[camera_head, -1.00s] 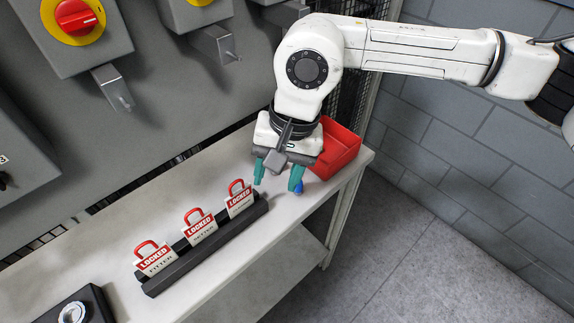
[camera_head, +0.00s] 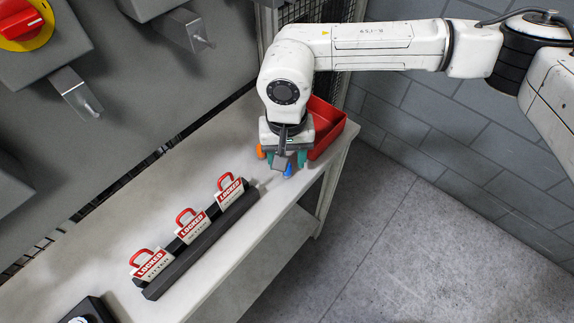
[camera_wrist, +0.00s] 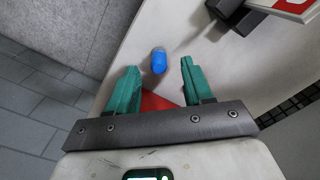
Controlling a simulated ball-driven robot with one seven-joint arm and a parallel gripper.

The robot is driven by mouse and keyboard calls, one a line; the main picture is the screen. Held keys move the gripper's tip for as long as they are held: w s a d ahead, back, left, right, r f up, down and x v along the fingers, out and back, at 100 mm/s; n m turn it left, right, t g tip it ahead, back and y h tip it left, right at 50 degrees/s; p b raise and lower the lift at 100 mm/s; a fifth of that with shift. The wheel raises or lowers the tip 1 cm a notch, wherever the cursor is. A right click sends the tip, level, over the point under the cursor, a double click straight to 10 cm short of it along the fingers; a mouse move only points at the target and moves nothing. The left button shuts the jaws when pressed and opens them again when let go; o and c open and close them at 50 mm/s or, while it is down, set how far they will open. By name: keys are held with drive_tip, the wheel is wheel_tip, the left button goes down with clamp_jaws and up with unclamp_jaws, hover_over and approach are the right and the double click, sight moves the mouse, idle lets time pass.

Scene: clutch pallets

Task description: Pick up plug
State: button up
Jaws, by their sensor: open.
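A small blue rounded piece (camera_head: 287,170), likely the plug, lies on the pale bench top near its right end. In the wrist view the blue piece (camera_wrist: 158,60) lies beyond and between my fingertips, apart from both. My gripper (camera_head: 286,163) points down over it with its teal fingers spread and nothing held. The same open gripper shows in the wrist view (camera_wrist: 160,66). A small orange piece (camera_head: 260,151) shows just left of the gripper, partly hidden; I cannot tell what it is.
A red bin (camera_head: 325,128) stands close behind my gripper. A dark rack (camera_head: 205,240) with three red-and-white LOCKED tags lies to the left. The bench's front edge is close by.

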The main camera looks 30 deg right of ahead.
drive_tip(key=shift+s+f, duration=0.1)
drive_tip(key=shift+f, duration=1.4)
clamp_jaws()
